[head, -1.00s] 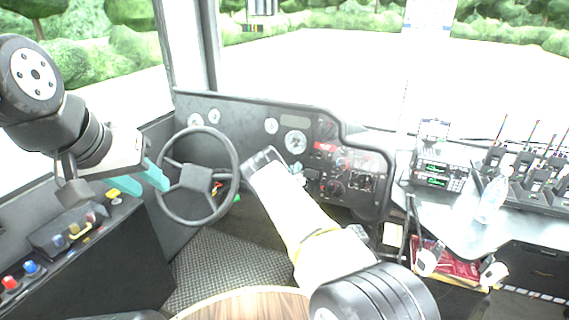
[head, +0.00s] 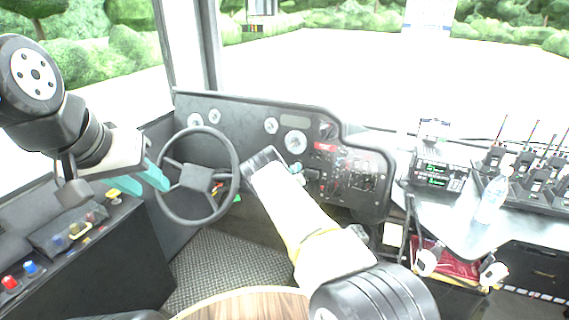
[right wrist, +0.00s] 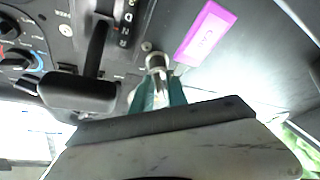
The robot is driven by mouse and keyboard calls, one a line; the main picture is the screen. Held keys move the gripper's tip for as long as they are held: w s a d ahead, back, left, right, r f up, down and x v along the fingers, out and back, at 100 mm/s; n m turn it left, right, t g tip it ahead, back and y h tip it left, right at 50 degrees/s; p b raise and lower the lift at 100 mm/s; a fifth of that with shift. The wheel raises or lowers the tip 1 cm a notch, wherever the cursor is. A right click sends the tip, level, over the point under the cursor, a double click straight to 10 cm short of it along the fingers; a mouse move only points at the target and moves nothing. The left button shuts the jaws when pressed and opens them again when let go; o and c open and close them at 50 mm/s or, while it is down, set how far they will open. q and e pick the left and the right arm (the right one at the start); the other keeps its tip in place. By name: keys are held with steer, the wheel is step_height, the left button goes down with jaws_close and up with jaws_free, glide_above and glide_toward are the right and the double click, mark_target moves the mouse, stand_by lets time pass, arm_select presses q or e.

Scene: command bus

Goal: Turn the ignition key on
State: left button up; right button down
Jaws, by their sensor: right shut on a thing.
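The ignition key (right wrist: 158,76) shows in the right wrist view as a small metal piece at a round silver lock (right wrist: 155,60) in the dark panel. My right gripper (right wrist: 160,94) is shut on the key, its teal fingers on either side of it. The fingers hide much of the key, so its angle is unclear. In the head view my right gripper (head: 297,169) is at the dashboard (head: 352,160), just right of the steering wheel (head: 235,165). My left gripper (head: 140,182) is open and empty, left of the wheel.
In the right wrist view a black lever (right wrist: 80,92) sits close left of the lock, and a purple label (right wrist: 205,32) is up to the right. In the head view a side console (head: 100,238) stands below my left gripper. Radios (head: 437,174) and a bottle (head: 491,198) are at right.

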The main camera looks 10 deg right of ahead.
steer(key=shift+m, duration=0.3)
steer(key=m+h, duration=0.2)
steer(key=m, duration=0.2)
steer(key=m+g+h, duration=0.1)
steer(key=m, duration=0.3)
steer(key=shift+f+h, duration=0.1)
steer(key=shift+h, duration=0.3)
steer(key=m+g+h, duration=0.1)
steer(key=m, duration=0.1)
steer(key=m+h, duration=0.1)
steer(key=m, duration=0.2)
steer(key=shift+g, duration=0.4)
steer(key=shift+m+g+h, duration=0.5)
steer(key=shift+m+g, duration=0.4)
steer(key=shift+m, duration=1.4)
steer(key=c, duration=1.6)
jaws_free()
steer(key=shift+o, duration=0.2)
